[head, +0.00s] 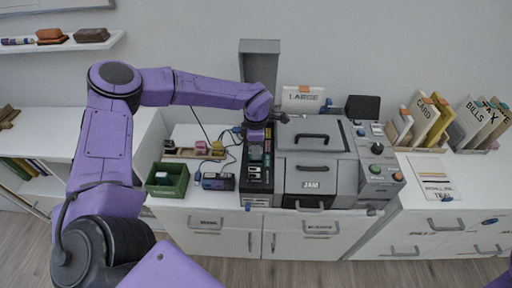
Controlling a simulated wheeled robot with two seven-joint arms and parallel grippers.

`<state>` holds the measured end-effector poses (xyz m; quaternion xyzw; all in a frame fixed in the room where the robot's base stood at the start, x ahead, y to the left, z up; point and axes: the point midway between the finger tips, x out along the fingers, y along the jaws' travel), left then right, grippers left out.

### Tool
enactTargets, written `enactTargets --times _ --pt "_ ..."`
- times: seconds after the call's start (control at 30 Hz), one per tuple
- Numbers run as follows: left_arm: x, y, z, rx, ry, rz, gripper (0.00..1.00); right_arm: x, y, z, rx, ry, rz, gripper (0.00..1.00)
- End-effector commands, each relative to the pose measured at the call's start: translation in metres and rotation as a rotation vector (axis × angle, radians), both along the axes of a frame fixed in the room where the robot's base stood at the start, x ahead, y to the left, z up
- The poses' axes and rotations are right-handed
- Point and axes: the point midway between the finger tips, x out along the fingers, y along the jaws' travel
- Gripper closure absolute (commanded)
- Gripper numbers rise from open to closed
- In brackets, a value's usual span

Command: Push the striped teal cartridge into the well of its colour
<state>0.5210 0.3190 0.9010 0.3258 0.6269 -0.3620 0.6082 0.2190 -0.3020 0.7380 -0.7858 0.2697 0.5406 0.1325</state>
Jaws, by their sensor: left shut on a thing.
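My left gripper (257,134) points down over the back part of a narrow black unit with wells (257,172), left of the grey machine. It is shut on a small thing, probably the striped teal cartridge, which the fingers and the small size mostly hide. I cannot make out its stripes or whether it is in a well. A small pale teal patch (256,152) shows on the unit just below the fingers. The wells' colours are too small to tell. My right gripper is not in view.
The grey machine (317,137) marked JAM stands close on the right. A green bin (167,181) with small blocks and a dark device (218,182) are at left. Behind them a wooden tray holds pink (200,147) and yellow (217,147) pieces. Blue cables lie near.

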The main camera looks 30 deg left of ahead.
Motion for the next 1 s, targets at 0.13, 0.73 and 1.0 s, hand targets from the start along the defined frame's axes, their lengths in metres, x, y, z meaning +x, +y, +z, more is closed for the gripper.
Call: enactTargets --times 0.13,0.73,1.0 --pt "0.000 0.000 0.000 0.000 0.000 0.000 0.99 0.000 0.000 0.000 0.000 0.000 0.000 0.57" --pt "0.000 0.000 -0.013 0.000 0.000 0.000 0.99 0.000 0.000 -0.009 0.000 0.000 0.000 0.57" --pt "0.000 0.000 -0.020 0.000 0.000 0.000 0.99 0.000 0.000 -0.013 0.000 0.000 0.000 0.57"
